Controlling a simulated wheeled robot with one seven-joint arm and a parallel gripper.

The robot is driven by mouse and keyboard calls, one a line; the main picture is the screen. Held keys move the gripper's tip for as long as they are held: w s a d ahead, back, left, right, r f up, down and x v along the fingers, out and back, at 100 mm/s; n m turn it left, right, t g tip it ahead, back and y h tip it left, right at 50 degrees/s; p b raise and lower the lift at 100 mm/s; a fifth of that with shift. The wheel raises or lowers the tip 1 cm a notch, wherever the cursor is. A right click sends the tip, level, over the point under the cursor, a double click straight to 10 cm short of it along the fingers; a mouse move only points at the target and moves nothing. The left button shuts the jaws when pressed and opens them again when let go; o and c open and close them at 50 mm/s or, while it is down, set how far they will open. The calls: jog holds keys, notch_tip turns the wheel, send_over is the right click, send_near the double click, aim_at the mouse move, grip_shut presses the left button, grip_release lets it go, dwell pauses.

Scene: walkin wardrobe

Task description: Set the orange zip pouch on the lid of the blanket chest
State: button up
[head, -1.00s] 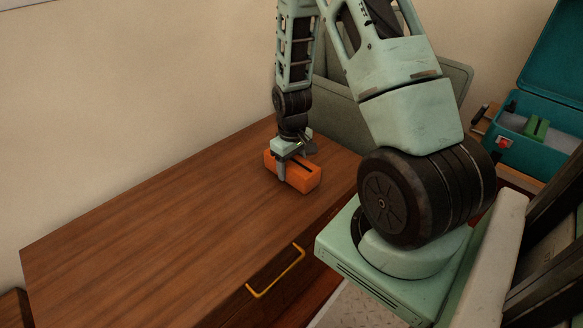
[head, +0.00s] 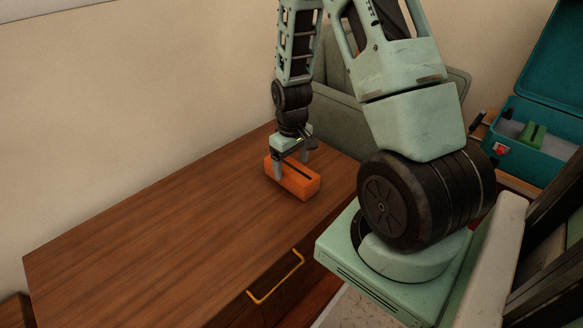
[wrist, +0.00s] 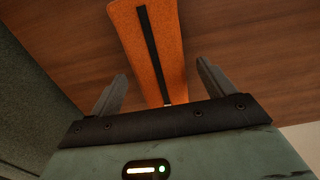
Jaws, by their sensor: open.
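The orange zip pouch (head: 299,183), with a dark zip along its top, lies on the brown wooden top of the chest (head: 165,220), near its far right end. My gripper (head: 292,163) is just above the pouch, pointing down, with its fingers spread. In the wrist view the pouch (wrist: 150,45) runs lengthwise away from the gripper (wrist: 163,90), between the lines of the two open fingers. A gap shows between each finger and the pouch there.
A yellow handle (head: 276,277) is on the chest's front. A grey-green upholstered piece (head: 338,118) stands behind the chest's far end. An open teal case (head: 545,150) with items inside is at the right. The near left part of the chest top is clear.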

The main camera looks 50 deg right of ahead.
aim_at(292, 166)
notch_tip(292, 166, up, 8)
jog(key=r+p, duration=0.1)
jog(key=p, duration=0.2)
jog(key=s+a+r+n, duration=0.15)
jog(key=a+r, duration=0.25)
jog(key=a, duration=0.7)
jog(key=s+a+r+n, duration=0.1)
jog(key=a+r+n, duration=0.25)
jog(key=a, duration=0.65)
jog(key=s+a+r+n, duration=0.1)
jog(key=s+a+r, duration=0.1)
jog(key=s+a, duration=0.4)
jog(key=s+a+r+n, duration=0.2)
jog(key=s+a+r, duration=0.1)
jog(key=s+a, duration=0.3)
jog(key=shift+s+r+y, duration=0.3)
jog(key=shift+s+r, duration=0.05)
jog(key=shift+s, duration=0.85)
jog(key=shift+a, duration=0.1)
notch_tip(292, 166, up, 26)
jog(key=p, duration=2.5)
jog(key=shift+f, duration=0.1)
